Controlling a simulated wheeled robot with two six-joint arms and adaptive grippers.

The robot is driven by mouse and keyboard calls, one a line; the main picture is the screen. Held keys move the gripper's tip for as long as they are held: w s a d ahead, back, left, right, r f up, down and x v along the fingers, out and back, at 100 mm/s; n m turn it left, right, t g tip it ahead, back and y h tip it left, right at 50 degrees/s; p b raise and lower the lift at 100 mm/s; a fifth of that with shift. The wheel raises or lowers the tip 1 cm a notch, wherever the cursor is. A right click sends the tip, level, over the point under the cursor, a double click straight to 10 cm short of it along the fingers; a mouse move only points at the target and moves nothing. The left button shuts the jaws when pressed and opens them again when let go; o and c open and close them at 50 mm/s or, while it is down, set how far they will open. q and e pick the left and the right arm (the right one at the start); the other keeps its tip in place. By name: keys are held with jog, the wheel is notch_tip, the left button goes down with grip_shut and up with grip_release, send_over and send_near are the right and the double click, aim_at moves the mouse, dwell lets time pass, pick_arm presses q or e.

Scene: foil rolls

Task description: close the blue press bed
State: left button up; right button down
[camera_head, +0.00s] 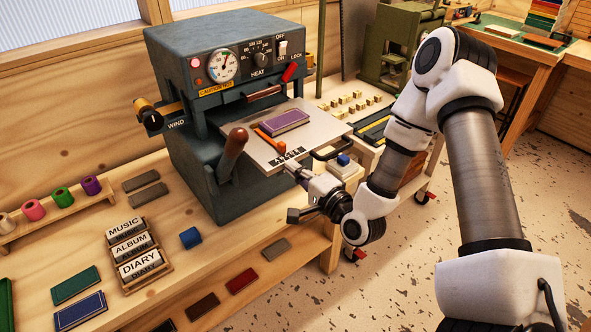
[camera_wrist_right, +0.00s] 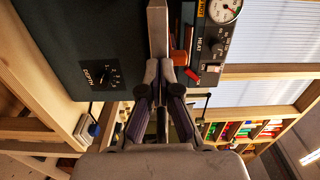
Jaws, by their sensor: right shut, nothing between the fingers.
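The blue-grey press (camera_head: 215,120) stands on the wooden bench. Its light grey bed (camera_head: 318,128) sticks out of the front, with a purple book (camera_head: 284,121) and an orange strip (camera_head: 270,141) on top. A black handle (camera_head: 335,149) is on the bed's right side. My right gripper (camera_head: 294,172) is shut and empty at the bed's near front edge, beside the row of small type. In the right wrist view the shut fingers (camera_wrist_right: 161,82) point at the bed's edge (camera_wrist_right: 158,45); I cannot tell whether they touch. My left gripper is not in view.
A brown-knobbed lever (camera_head: 235,143) stands at the press's near side, left of the bed. Stamp blocks (camera_head: 137,250) and a small blue block (camera_head: 190,237) lie on the bench. A side table with brass type (camera_head: 355,103) stands behind the bed.

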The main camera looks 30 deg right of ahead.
aim_at(252, 132)
jog(key=w+b, duration=0.2)
jog(key=w, duration=0.3)
jog(key=w+a+b, duration=0.1)
jog(key=w+b, duration=0.2)
jog(key=w, duration=0.3)
jog(key=w+b, duration=0.2)
jog(key=w, duration=0.4)
jog(key=shift+a+b, duration=0.2)
jog(key=shift+b, duration=0.2)
jog(key=shift+w, duration=0.45)
jog(key=shift+s+f, duration=0.1)
